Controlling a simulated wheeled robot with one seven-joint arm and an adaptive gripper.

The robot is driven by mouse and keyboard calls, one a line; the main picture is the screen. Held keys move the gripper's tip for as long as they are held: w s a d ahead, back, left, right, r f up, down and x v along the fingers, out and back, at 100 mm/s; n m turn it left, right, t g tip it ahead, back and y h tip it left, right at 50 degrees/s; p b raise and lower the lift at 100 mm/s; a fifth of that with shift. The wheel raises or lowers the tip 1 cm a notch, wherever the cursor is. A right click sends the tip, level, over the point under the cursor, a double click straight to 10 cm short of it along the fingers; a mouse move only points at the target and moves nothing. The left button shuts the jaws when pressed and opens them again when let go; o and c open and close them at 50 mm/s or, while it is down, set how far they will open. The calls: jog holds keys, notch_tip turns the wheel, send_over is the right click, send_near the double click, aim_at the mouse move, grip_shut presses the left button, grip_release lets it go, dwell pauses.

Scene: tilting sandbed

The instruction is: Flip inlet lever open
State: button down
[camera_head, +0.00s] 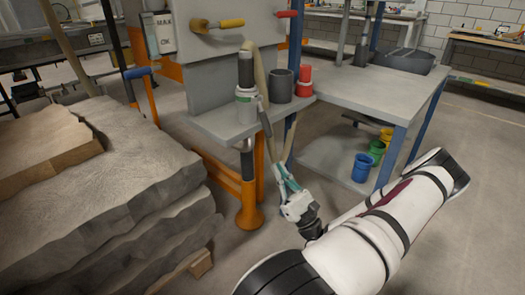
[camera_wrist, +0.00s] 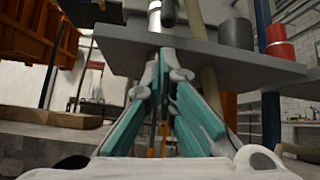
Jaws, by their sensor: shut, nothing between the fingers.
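Two levers show on the grey upright panel (camera_head: 238,45) in the head view. One has a yellow handle (camera_head: 218,24) lying roughly level across the panel's face. The other has a red handle (camera_head: 287,13) at the panel's right edge. I cannot tell which one is the inlet lever. My gripper (camera_head: 279,167) is below and to the right of the yellow handle, lower than the small grey shelf. Its teal fingers (camera_wrist: 163,62) are shut and empty, pointing up towards the shelf's underside in the wrist view. Neither lever handle is clearly visible there.
The shelf (camera_head: 225,124) carries a grey cup (camera_head: 281,86), a red cup (camera_head: 304,82) and a grey-white cylinder (camera_head: 246,105). Stone slabs (camera_head: 110,190) fill the left; a bench (camera_head: 375,88) stands right.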

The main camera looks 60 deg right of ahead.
aim_at(258, 129)
jog(key=shift+s+d+f+m+h, duration=0.2)
jog(key=shift+s+f+m+h, duration=0.1)
jog(key=shift+h, duration=0.2)
jog(key=b+x, duration=0.2)
jog(key=x, duration=0.8)
jog(key=shift+w, duration=0.1)
jog(key=shift+r+p, duration=0.2)
jog(key=shift+p, duration=0.2)
jog(key=shift+s+g+y+p, duration=0.4)
jog(key=shift+g+p, duration=0.2)
jog(key=shift+p, duration=0.1)
